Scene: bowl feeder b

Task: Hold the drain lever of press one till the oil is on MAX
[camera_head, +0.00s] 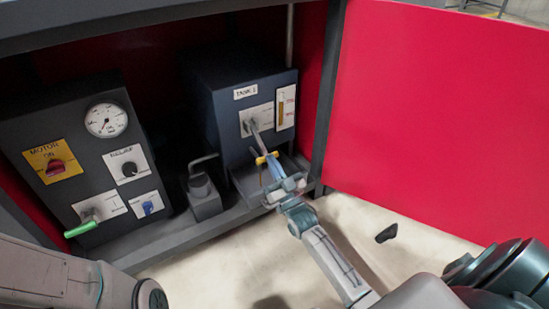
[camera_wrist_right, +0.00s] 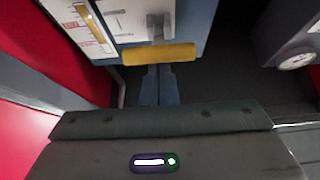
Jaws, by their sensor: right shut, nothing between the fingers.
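A dark blue tank box (camera_head: 228,105) with a tank label stands in the cabinet; the number on the label is hard to read. Its lever has a yellow handle (camera_head: 266,159), also seen in the wrist view (camera_wrist_right: 158,54), hanging below a white plate. Beside it is an oil gauge (camera_head: 285,107) with an amber column, also in the wrist view (camera_wrist_right: 90,24); its exact level against the marks is too small to tell. My right gripper (camera_head: 268,168) is shut and empty, its fingertips (camera_wrist_right: 158,72) right at the yellow handle, appearing to touch it. My left gripper is out of view.
A dark control panel (camera_head: 82,142) at left carries a dial, a red motor knob, a black knob, a blue knob and a green-handled lever (camera_head: 81,229). A small pump-like unit (camera_head: 203,190) stands between. A red door panel (camera_head: 440,110) is at right. A small black object (camera_head: 386,233) lies on the floor.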

